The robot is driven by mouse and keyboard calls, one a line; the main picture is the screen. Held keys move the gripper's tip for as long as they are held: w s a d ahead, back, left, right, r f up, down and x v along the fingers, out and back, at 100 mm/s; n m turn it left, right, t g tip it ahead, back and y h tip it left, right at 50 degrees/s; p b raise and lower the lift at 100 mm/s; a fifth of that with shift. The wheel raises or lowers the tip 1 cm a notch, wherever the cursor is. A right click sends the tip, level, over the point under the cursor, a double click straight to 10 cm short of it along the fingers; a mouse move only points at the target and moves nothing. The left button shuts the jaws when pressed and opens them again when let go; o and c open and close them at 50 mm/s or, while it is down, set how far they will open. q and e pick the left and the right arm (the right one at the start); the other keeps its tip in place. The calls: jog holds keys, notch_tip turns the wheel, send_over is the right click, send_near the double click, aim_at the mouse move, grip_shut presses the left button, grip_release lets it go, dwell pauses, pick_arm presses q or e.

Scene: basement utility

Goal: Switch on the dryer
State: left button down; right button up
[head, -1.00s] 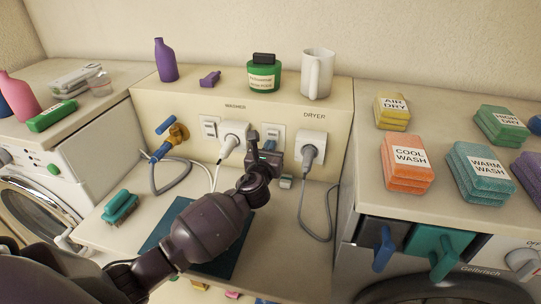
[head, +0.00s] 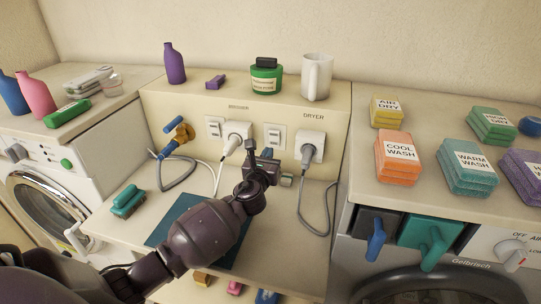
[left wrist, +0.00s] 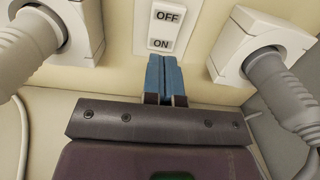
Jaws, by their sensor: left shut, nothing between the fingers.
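The dryer's switch plate (head: 274,136) is on the beige wall panel, left of the plug under the DRYER label. In the left wrist view the switch (left wrist: 160,28) reads OFF at the top and ON at the bottom. I cannot tell for sure which half is pressed in. My left gripper (head: 266,155) is just below the switch; its blue fingertips (left wrist: 166,78) are together and empty, pointing at the panel under the ON end. They look apart from the switch. The dryer (head: 440,275) is at the right. My right gripper is not in view.
A washer-side plug (head: 236,135) and a dryer-side plug (head: 311,146) flank the switch, with cords hanging down. Another switch (head: 214,127) is further left. Labelled sponge stacks cover the dryer top.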

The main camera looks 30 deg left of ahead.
pick_arm(q)
jog(key=v, duration=1)
jog(key=shift+s+p, duration=0.15)
jog(key=shift+p, duration=0.15)
